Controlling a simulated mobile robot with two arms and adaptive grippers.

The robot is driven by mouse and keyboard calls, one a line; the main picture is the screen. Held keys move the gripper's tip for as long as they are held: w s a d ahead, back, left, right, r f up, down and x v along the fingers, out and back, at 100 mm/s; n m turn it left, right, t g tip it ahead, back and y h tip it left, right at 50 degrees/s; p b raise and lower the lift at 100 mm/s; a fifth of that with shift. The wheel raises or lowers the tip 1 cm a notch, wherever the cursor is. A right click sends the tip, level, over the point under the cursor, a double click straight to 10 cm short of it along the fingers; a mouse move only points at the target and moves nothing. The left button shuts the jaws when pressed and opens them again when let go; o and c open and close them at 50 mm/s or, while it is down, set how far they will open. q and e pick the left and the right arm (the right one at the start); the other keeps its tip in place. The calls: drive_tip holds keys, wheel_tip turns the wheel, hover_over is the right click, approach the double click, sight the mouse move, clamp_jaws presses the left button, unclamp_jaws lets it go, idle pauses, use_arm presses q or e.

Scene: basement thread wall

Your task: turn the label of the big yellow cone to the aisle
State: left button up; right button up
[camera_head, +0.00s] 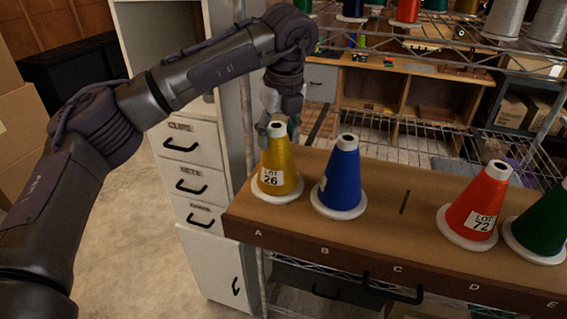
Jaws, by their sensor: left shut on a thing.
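The big yellow cone (283,178) stands upright on its white base at the left end of the wooden shelf, above the letter A. Its white label, reading LOT 26, shows on the cone's front, a little left of its middle. My left gripper (277,128) reaches down from above and is shut on the top of the yellow cone; its fingers partly hide the tip. My right gripper is not in view.
A blue cone (341,178) stands close to the right of the yellow one. A red cone (478,205) labelled LOT 72 and a green cone (546,229) stand farther right. A drawer cabinet (196,185) stands at left.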

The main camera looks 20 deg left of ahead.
use_arm(q)
drive_tip(key=o, duration=1.2)
drive_tip(key=shift+c, duration=0.2)
